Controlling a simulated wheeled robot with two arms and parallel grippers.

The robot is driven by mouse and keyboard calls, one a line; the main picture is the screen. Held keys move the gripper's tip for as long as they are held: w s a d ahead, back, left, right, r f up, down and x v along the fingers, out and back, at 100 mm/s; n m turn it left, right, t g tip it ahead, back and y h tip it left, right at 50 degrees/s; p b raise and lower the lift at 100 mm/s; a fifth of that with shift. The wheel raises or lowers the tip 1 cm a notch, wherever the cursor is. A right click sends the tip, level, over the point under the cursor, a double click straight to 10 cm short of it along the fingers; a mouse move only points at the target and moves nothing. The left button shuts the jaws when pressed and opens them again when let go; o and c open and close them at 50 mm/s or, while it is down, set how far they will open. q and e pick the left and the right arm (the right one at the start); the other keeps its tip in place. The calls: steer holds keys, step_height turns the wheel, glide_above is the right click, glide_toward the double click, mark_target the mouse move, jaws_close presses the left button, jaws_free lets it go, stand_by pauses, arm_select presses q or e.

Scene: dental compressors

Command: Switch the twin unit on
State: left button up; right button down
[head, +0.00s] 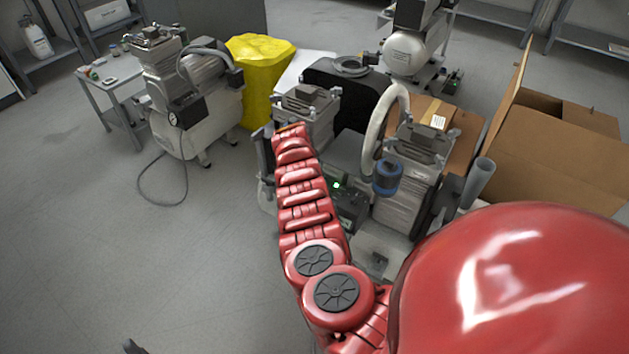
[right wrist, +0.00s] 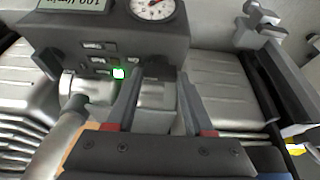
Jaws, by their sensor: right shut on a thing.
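The twin unit (head: 400,205) stands in the middle of the head view, with two ribbed motor heads and a dark control box (head: 347,205). A green light glows on the box. In the right wrist view the control box (right wrist: 110,45) shows a round gauge, a label, small switches and the lit green lamp (right wrist: 119,73). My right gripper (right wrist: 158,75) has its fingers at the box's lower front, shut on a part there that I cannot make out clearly. In the head view my red arm hides this gripper. A dark tip at the bottom left edge may be my left gripper (head: 135,346).
Another compressor (head: 190,100) with a trailing hose stands at the left, beside a small table (head: 112,82) and a yellow bin (head: 258,75). Open cardboard boxes (head: 560,140) stand at the right. A further compressor (head: 412,50) is behind. The floor at the left front is clear.

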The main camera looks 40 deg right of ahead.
stand_by(0.5)
steer(key=shift+c, duration=1.4)
jaws_free()
steer(key=shift+a+r, duration=0.1)
steer(key=shift+r, duration=0.25)
steer(key=p+v, duration=0.2)
steer(key=v, duration=1.4)
steer(key=shift+r+p, duration=0.35)
